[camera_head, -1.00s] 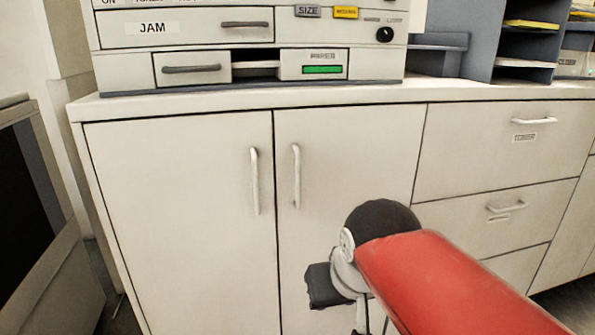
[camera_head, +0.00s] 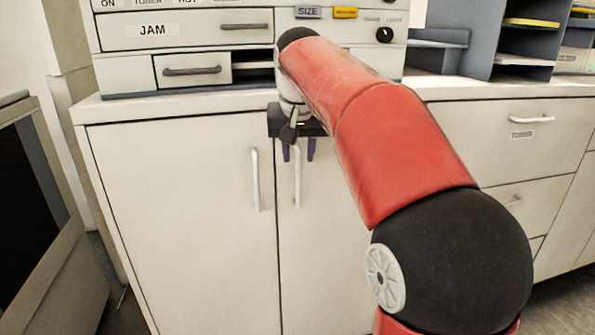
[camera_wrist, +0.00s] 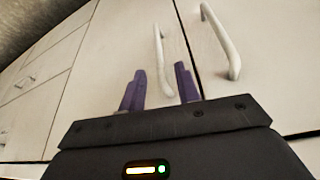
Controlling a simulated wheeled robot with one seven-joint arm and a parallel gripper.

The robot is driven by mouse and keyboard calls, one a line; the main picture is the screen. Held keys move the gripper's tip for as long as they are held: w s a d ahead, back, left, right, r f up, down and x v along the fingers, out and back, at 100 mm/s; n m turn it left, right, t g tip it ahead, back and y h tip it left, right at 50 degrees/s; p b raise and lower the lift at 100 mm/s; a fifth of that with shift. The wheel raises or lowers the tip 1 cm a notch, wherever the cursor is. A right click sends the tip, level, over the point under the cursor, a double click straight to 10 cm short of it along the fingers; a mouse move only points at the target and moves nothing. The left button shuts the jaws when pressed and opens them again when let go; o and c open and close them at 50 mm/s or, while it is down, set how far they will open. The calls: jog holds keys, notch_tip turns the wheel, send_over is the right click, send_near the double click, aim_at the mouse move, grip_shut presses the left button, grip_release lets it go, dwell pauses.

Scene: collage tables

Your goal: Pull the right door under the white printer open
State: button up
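The white printer (camera_head: 125,75) stands on a white cabinet. The right door (camera_head: 322,240) under it is shut, flush with the left door, its right part hidden behind my arm. Its upright handle (camera_head: 297,180) is near the door's left edge; it also shows in the wrist view (camera_wrist: 160,50). My gripper (camera_head: 298,150) is at the top of this handle, with purple fingers apart. In the wrist view, my gripper (camera_wrist: 160,88) is open, and the handle lines up between its fingers. I cannot tell whether the fingers reach around it or touch it.
The left door (camera_head: 185,225) has its own handle (camera_head: 255,180) close by; that handle also shows in the wrist view (camera_wrist: 222,42). Drawers (camera_head: 510,150) are to the right, partly behind my arm. A dark-fronted unit (camera_head: 35,200) stands at the far left.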

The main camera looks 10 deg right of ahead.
aim_at(298, 168)
jog(key=x, duration=0.6)
jog(key=shift+w+f+b, duration=0.1)
jog(key=shift+f+b, duration=0.25)
jog(key=shift+f, duration=0.05)
grip_shut()
